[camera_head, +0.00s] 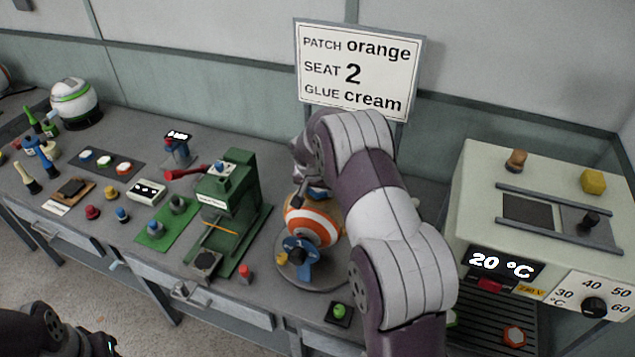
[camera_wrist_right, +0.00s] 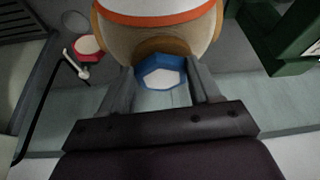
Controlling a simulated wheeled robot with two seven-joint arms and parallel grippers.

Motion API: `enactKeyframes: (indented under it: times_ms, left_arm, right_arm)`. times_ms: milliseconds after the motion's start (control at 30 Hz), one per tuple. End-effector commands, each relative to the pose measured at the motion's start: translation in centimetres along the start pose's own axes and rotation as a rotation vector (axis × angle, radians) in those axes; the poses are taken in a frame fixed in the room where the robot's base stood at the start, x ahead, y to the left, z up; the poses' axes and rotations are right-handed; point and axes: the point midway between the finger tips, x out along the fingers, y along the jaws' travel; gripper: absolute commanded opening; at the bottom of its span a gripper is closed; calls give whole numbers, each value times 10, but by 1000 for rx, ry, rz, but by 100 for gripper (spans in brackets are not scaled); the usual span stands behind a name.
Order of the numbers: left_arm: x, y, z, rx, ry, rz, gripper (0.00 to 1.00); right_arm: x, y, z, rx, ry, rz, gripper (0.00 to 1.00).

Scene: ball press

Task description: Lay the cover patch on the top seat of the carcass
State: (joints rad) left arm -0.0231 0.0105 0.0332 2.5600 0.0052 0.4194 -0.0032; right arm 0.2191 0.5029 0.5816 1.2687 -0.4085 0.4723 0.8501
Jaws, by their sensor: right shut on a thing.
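The carcass (camera_head: 318,222) is a white ball with orange bands, on a round grey base. A blue dial-like part with a number is at its front. My right arm reaches over it, with the right gripper (camera_head: 304,190) at its top. In the right wrist view, that gripper (camera_wrist_right: 163,80) is shut on a blue-rimmed hexagonal patch (camera_wrist_right: 163,78) with a pale face. The patch is close against a tan area of the carcass (camera_wrist_right: 160,38); I cannot tell whether they touch. My left gripper (camera_head: 98,342) is at the lower left, its fingers unclear.
A green press (camera_head: 232,200) stands left of the carcass, a heater box (camera_head: 540,200) at the right. An orange hexagonal piece (camera_head: 515,336) lies on the rack below the heater. A sign (camera_head: 357,72) reads patch orange, seat 2, glue cream. Several small tools crowd the left bench.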

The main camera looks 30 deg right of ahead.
Motion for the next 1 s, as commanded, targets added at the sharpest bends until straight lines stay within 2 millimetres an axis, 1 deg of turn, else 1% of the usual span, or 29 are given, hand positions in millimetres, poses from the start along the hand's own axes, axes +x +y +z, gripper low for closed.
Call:
enactKeyframes:
  times_ms: [233, 267, 300, 333, 567, 667, 733, 767, 867, 1000]
  left_arm:
    - [5, 0, 1, 0, -1, 0, 43]
    - [5, 0, 1, 0, -1, 0, 43]
    - [4, 0, 1, 0, -1, 0, 43]
    - [4, 0, 1, 0, -1, 0, 43]
    - [4, 0, 0, 0, 0, 0, 43]
    - [0, 0, 0, 0, 0, 0, 43]
    - [5, 0, 0, 0, 0, 0, 43]
    - [7, 0, 1, 0, 0, 0, 43]
    - [16, 0, 2, 0, -1, 0, 43]
    - [27, 0, 3, 0, -1, 0, 43]
  right_arm:
    - [4, 0, 1, 0, 0, 0, 34]
    - [3, 0, 1, 0, 0, 0, 66]
    - [2, 0, 1, 0, 0, 0, 79]
    - [2, 0, 1, 0, 0, 0, 88]
    - [2, 0, 1, 0, 0, 0, 88]
    - [-2, 0, -1, 0, 0, 0, 88]
    - [-6, 0, 0, 0, 2, -1, 88]
    - [-10, 0, 0, 0, 3, -2, 88]
    - [-31, -1, 1, 0, 5, -4, 88]
    - [-69, 0, 0, 1, 5, -3, 88]
